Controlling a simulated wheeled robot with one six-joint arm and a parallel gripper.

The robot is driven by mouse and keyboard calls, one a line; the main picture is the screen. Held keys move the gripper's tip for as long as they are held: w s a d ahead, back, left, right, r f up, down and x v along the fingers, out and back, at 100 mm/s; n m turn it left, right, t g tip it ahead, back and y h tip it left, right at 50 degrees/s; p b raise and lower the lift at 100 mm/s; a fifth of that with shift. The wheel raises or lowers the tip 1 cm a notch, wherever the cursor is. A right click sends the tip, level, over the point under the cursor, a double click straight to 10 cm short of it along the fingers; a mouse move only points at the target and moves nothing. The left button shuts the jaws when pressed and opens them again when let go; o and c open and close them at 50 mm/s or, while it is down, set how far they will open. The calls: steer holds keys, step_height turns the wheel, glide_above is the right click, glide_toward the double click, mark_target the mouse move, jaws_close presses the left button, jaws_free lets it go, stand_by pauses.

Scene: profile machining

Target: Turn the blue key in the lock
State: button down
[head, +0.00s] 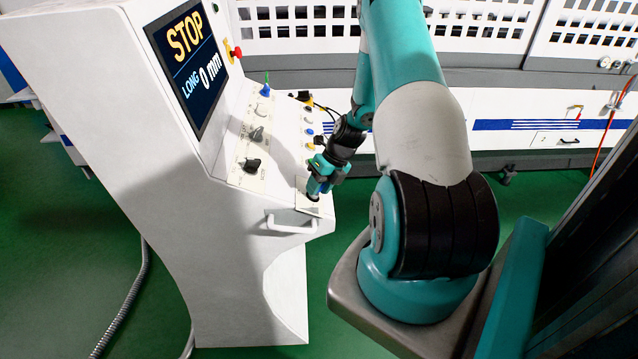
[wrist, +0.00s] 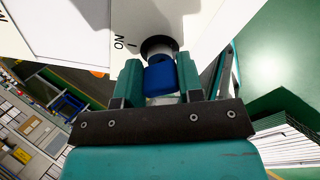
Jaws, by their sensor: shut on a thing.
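The blue key (wrist: 160,79) sits between the two fingers of my gripper (wrist: 159,72) in the wrist view, with its far end at the round black-rimmed lock (wrist: 157,44). The letters "ON" and a mark "I" are printed on the pale panel left of the lock. In the head view my gripper (head: 316,184) is at the lower right of the console's sloped panel, over the dark lock (head: 312,197). The fingers are shut on the key. In the head view the gripper mostly hides the key.
The white console (head: 180,170) has a screen (head: 188,62) reading "STOP" and "LONG 0 mm". Black knobs (head: 252,165) and a red emergency button (head: 236,52) are on it. A white handle (head: 291,225) juts out just below the lock. Green floor is free beneath.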

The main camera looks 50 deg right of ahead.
steer(key=shift+m, duration=0.7)
steer(key=c, duration=0.7)
jaws_free()
steer(key=b+v, duration=0.5)
steer(key=v, duration=1.2)
steer(key=shift+s+d+r, duration=0.1)
steer(key=shift+d, duration=0.1)
